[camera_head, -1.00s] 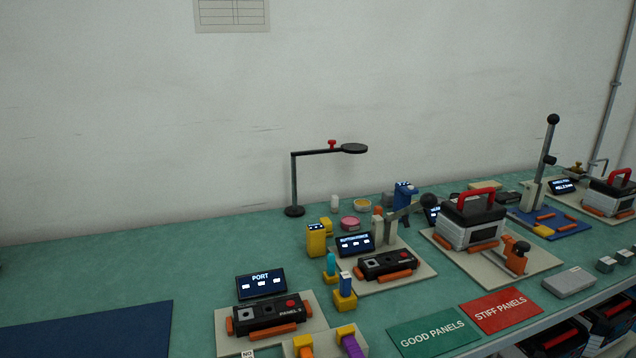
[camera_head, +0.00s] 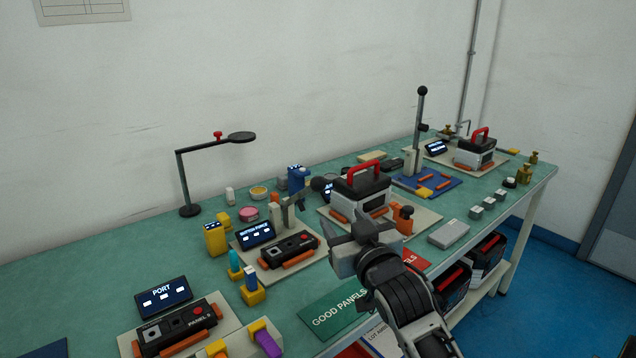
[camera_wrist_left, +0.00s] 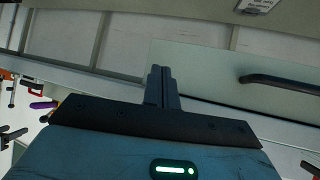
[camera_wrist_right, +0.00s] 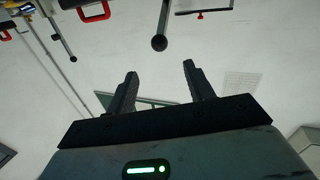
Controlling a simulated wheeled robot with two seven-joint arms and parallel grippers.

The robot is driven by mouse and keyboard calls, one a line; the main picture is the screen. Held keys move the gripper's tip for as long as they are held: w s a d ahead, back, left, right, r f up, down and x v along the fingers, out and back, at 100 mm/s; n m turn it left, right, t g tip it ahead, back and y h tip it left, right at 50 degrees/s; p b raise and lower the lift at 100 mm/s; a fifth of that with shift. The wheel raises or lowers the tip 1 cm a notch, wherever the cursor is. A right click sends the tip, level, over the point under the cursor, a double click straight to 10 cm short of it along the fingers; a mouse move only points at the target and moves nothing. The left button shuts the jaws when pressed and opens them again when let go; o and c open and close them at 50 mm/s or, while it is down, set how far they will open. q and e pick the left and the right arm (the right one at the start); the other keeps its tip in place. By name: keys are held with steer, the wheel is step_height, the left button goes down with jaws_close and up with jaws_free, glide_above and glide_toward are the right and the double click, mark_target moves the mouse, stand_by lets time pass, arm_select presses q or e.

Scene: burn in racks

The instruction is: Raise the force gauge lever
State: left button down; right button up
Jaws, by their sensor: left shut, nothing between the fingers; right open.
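The button force station (camera_head: 244,250) has a small screen, a dark panel with orange clamps, and a pale post. The lever (camera_head: 300,195) slants up to the right from that post to a black ball knob (camera_head: 318,184). In the right wrist view, which looks upside down, the knob (camera_wrist_right: 159,43) and its rod show just beyond my right fingertips. My right gripper (camera_head: 352,230) is open and empty, in front of and to the right of the station, apart from the lever. My left gripper (camera_wrist_left: 161,70) is shut and empty, seen only in the left wrist view.
A toolbox with a red handle (camera_head: 362,190) stands right of the lever. A taller upright lever (camera_head: 421,120) stands farther right. A lamp (camera_head: 185,180) is at back left. The port station (camera_head: 163,291) and green good panels mat (camera_head: 335,310) lie nearer. A cabinet handle (camera_wrist_left: 285,78) shows at left wrist.

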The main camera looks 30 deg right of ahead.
mark_target(321, 187)
steer(key=p+x, duration=0.1)
steer(key=x, duration=1.5)
steer(key=shift+s+d+r, duration=0.1)
steer(key=shift+r, duration=0.05)
jaws_close()
